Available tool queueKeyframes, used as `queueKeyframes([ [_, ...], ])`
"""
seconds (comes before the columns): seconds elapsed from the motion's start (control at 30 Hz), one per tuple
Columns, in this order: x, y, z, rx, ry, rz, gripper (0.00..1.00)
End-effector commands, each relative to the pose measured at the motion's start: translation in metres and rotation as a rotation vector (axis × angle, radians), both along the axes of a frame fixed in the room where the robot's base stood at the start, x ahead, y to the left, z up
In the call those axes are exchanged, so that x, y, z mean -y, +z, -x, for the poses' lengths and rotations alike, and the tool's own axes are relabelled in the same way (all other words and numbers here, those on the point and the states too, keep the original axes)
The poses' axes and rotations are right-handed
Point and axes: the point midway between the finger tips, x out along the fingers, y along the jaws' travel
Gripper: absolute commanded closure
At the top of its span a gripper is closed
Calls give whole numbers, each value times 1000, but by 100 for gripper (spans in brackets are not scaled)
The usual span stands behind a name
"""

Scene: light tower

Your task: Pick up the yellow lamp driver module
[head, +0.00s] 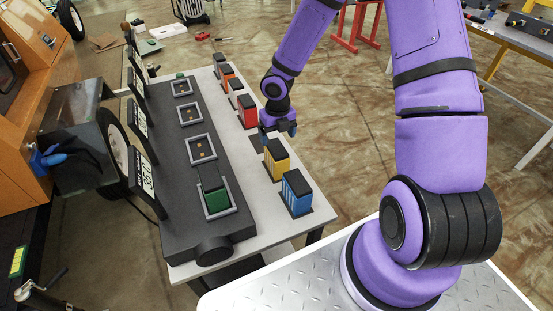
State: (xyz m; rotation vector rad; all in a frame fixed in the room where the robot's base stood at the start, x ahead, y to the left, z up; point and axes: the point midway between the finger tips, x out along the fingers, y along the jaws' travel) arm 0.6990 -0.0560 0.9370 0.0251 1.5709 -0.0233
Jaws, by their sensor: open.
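The yellow lamp driver module (277,160) stands upright on a dark pad on the light table, between the red and blue modules. It has a dark top. My gripper (279,133) is open and hangs above and just behind the yellow module, pointing down. I see no module between its fingers. From this angle I cannot tell the exact gap between the fingertips and the module's top.
A blue module (296,193) stands close in front, and red (247,112) and orange (234,93) ones behind. To the left lies a dark panel (185,150) with framed sockets, one holding a green module (215,198). Numbered signs (145,177) stand along its left side.

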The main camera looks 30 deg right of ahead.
Motion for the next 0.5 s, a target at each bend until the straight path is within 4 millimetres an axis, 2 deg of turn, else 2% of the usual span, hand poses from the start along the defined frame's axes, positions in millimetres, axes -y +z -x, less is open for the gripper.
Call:
queueKeyframes([
  [0.1, -1, -16, 0, -1, 0, 1, 13],
  [0.37, -2, -31, 1, -1, -1, 1, 13],
  [0.5, -4, -47, 3, -3, -1, 2, 13],
])
